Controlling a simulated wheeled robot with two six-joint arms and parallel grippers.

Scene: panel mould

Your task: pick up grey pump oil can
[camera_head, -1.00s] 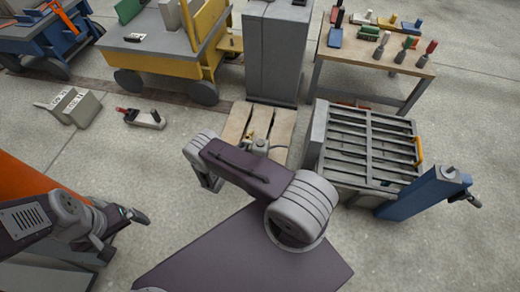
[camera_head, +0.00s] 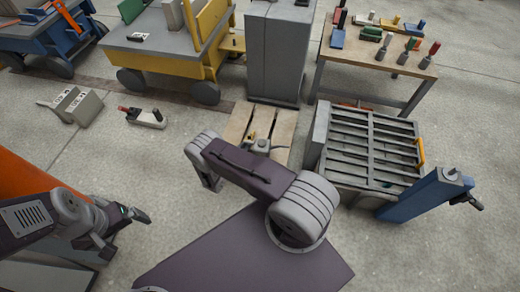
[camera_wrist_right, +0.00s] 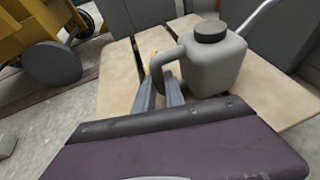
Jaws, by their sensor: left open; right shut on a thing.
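The grey pump oil can (camera_wrist_right: 213,65) has a dark round cap, a side handle and a thin spout. It stands upright on or just over a pale wooden pallet; I cannot tell if it touches. In the head view the can (camera_head: 263,147) is small and partly hidden by my right arm. My right gripper (camera_wrist_right: 162,82) is shut on the can's handle, at the left side of its body. In the head view my right arm hides most of that grip. My left gripper (camera_head: 124,236) is open and empty at the lower left, far from the can.
The wooden pallet (camera_head: 236,124) lies before a grey cabinet (camera_head: 275,55). A slatted grey crate (camera_head: 370,148) and a blue post (camera_head: 425,192) stand right of it. A yellow cart (camera_head: 168,60) is behind left. A grey box (camera_head: 82,112) and a tool (camera_head: 147,118) lie on the floor.

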